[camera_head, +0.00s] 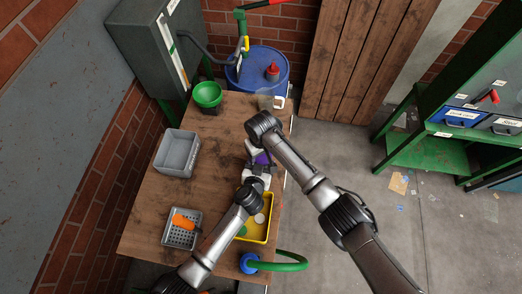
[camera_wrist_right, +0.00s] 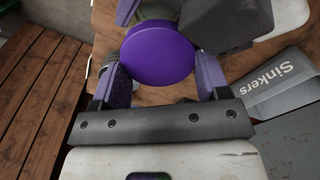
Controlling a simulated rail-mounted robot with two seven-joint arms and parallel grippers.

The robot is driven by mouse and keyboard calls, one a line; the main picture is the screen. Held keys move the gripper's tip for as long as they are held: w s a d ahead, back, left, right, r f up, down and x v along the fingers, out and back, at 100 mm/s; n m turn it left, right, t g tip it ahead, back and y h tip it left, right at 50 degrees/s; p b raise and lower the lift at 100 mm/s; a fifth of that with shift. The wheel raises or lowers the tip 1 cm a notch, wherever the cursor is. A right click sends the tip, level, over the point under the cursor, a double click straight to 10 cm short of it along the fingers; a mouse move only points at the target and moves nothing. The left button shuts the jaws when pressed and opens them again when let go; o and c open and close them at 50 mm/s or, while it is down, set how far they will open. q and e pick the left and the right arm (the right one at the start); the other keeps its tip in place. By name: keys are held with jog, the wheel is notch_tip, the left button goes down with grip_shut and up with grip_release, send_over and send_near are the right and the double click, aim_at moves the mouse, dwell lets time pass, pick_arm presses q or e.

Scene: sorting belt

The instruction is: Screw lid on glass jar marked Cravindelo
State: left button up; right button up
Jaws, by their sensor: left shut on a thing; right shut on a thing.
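A round purple lid (camera_wrist_right: 158,52) lies between the fingers of my right gripper (camera_wrist_right: 158,75), which is shut on it. The lid (camera_head: 262,158) also shows in the head view, above the right part of the wooden table. My right gripper (camera_head: 257,152) reaches it from the back. My left gripper (camera_head: 256,176) is close in front of the lid and shut, apparently on the glass jar. The jar is mostly hidden by the lid and the grippers. Its marking cannot be read, and I cannot tell how the lid sits on it.
On the wooden table (camera_head: 150,222) stand a grey bin (camera_head: 163,165), a green bowl (camera_head: 207,94), a perforated tray (camera_head: 169,236) with an orange item and a yellow tray (camera_head: 268,232). A clear vessel (camera_head: 264,99) and a white mug (camera_head: 280,103) stand near the back edge.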

jog(key=shift+d+f, duration=0.1)
jog(key=shift+f, duration=0.65)
jog(key=shift+f, duration=0.25)
dwell(0.5)
jog(key=shift+s, duration=0.1)
jog(key=shift+s+r, duration=0.25)
jog(key=shift+r, duration=0.2)
jog(key=shift+a, duration=0.2)
jog(key=shift+w+a+r, duration=0.1)
jog(key=shift+w+r, duration=0.1)
jog(key=shift+r, duration=0.2)
dwell(0.7)
